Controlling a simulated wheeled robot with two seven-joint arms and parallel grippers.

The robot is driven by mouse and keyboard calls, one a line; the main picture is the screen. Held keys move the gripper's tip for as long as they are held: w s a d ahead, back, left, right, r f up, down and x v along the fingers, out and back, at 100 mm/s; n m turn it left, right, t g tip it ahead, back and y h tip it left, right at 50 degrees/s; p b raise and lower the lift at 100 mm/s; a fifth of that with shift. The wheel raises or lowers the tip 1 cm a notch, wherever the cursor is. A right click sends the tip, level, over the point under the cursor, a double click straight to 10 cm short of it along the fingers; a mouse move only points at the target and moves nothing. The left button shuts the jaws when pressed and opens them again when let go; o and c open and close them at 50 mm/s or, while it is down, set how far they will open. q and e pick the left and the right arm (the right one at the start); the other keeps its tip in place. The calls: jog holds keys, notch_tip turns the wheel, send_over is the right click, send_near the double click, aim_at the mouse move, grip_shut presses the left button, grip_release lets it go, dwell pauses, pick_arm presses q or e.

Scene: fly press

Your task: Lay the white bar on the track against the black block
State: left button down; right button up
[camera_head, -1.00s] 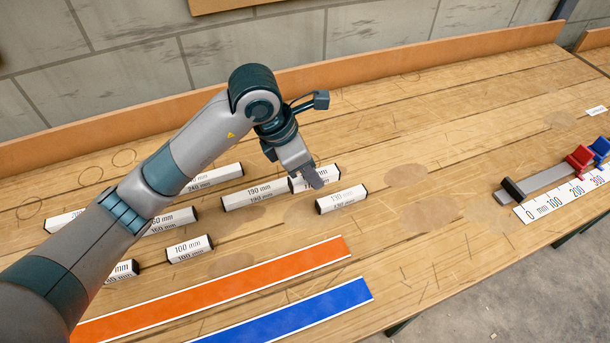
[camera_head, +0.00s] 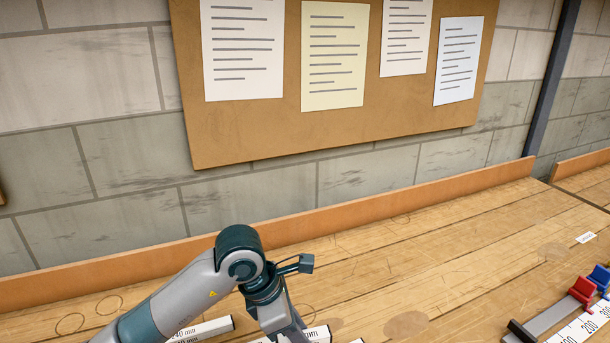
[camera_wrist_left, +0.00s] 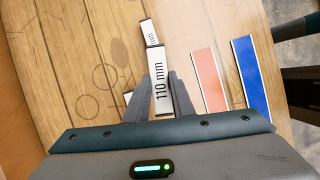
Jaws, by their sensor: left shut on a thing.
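My left gripper (camera_wrist_left: 162,92) is shut on a white bar marked 110 mm (camera_wrist_left: 161,84) in the left wrist view. The bar lies lengthwise between the two fingers; I cannot tell whether it touches the table. In the head view the left gripper (camera_head: 290,338) is at the bottom edge, its fingertips cut off. The track (camera_head: 552,317) is at the lower right, with the black block (camera_head: 521,332) at its near left end, partly cut off. The gripper is well to the left of the block. My right gripper is not in view.
A red block (camera_head: 583,291) and a blue block (camera_head: 600,278) stand at the track's far part, beside a white scale (camera_head: 584,328). Other white bars (camera_head: 207,328) lie near the gripper. An orange strip (camera_wrist_left: 209,80) and a blue strip (camera_wrist_left: 252,80) lie beside them. Table between gripper and track is clear.

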pick_arm(q)
jog(key=s+a+m+g+y, duration=0.2)
jog(key=s+a+m, duration=0.1)
jog(key=a+m, duration=0.6)
jog(key=s+a+r+m+g+y, duration=0.1)
jog(key=s+a+m+g+y, duration=0.1)
jog(key=a+m, duration=0.8)
jog(key=shift+s+a+r+m+g, duration=0.2)
jog(key=shift+s+r+m+g, duration=0.05)
jog(key=shift+s+m+g, duration=0.55)
jog(key=shift+w+d, duration=0.1)
